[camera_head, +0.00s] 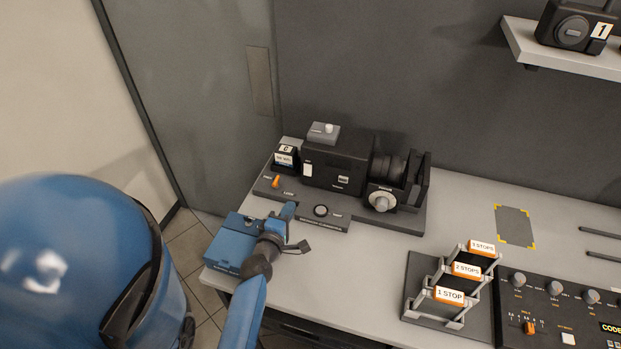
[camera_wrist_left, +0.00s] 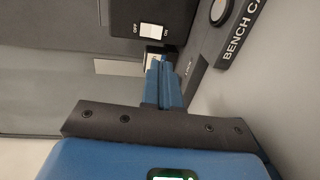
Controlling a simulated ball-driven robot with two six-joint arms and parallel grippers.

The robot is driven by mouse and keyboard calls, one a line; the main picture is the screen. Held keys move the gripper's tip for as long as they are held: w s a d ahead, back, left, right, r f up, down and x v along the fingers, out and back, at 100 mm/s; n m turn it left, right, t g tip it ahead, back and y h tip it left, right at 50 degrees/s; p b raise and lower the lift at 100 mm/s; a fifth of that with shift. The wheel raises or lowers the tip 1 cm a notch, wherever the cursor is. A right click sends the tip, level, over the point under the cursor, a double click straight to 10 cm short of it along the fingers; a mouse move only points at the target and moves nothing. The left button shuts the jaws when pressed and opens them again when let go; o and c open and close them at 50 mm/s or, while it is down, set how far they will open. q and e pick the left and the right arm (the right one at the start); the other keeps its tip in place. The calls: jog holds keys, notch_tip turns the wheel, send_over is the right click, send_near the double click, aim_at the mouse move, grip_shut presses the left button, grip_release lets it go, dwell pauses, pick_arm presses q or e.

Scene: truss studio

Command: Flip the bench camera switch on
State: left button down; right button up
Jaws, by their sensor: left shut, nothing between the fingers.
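The bench camera (camera_head: 340,163) is a black box with a lens on a grey base on the table. Its white rocker switch (camera_head: 308,169) is on the front face of the box, near its left end. In the left wrist view the switch (camera_wrist_left: 151,31) sits between OFF and ON labels; I cannot tell which side is pressed. My left gripper (camera_head: 288,209) is in front of the camera, below the switch in the picture. In the left wrist view its blue fingers (camera_wrist_left: 160,75) are shut and empty, just short of the switch in the picture. My right gripper is not in view.
An orange lever (camera_head: 276,181) and a round button (camera_head: 320,211) are on the camera's base. A stepped stand with stop labels (camera_head: 465,270) and a control panel (camera_head: 560,300) are at the right. Bare tabletop (camera_head: 370,260) lies between gripper and stand.

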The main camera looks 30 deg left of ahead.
pick_arm(q)
jog(key=shift+s+d+r, duration=0.1)
jog(key=shift+s, duration=0.05)
send_near(307, 175)
jog(key=x, duration=0.5)
jog(key=shift+w+p, duration=0.2)
jog(key=shift+p, duration=0.15)
jog(key=shift+w, duration=0.7)
jog(key=shift+w+b, duration=0.2)
jog(key=shift+b, duration=0.1)
jog(key=shift+s+f, duration=0.15)
jog(key=shift+f, duration=0.1)
